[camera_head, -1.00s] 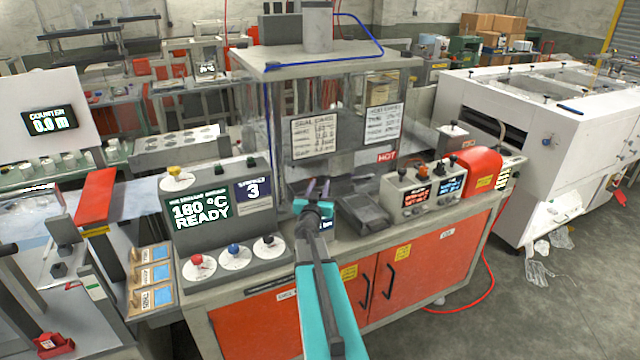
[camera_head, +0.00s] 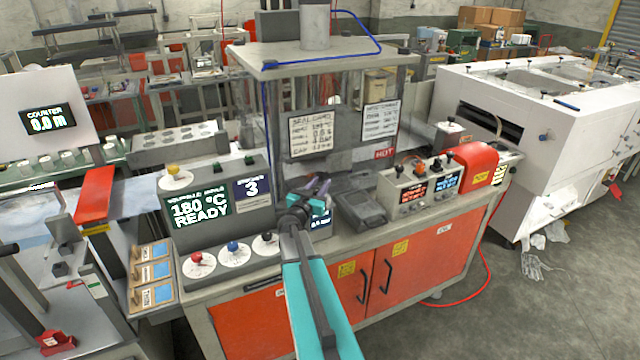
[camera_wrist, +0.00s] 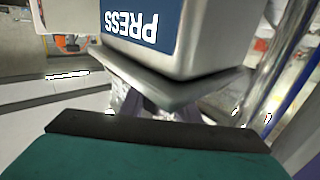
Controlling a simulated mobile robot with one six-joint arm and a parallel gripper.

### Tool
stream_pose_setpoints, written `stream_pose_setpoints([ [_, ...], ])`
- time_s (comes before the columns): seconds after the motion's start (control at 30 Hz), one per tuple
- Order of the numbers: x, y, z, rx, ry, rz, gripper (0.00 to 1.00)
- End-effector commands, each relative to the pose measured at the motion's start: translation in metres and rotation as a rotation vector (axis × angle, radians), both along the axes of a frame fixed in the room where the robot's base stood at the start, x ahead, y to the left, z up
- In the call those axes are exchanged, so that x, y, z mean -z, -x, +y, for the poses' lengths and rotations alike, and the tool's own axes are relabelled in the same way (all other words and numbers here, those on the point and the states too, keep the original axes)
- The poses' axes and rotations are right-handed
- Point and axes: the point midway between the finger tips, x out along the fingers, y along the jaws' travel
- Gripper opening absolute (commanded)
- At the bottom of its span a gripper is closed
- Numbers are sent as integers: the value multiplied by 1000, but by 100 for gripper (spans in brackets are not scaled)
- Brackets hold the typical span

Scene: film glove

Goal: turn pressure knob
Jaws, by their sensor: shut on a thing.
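A grey box with a blue PRESS label (camera_wrist: 145,22) fills the upper middle of the wrist view, upside down there. My gripper (camera_wrist: 150,108) is at the box's upper end, its dark fingers close against it. In the head view my gripper (camera_head: 318,186) is over the bench beside the grey console, in front of a small dark display (camera_head: 321,221). The display's reading is too small to tell. The gripper is shut on what appears to be the pressure knob, which the fingers and wrist hide.
The grey console (camera_head: 218,238) with red, blue and black knobs stands to the left. A dark pedal-like block (camera_head: 361,211) and a control box (camera_head: 412,205) stand to the right. A clear guard with paper cards (camera_head: 312,131) rises behind.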

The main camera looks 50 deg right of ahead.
Motion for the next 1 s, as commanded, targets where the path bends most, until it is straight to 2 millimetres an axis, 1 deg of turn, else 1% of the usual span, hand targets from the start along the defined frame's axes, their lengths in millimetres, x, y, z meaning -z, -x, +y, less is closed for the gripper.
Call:
stream_pose_setpoints([
  [0.03,-2,0,-2,25,1,-3,7],
  [0.5,0,10,-3,251,-1,0,7],
  [0.73,1,14,-3,298,-4,2,7],
  [1.0,2,15,-2,305,-6,3,7],
])
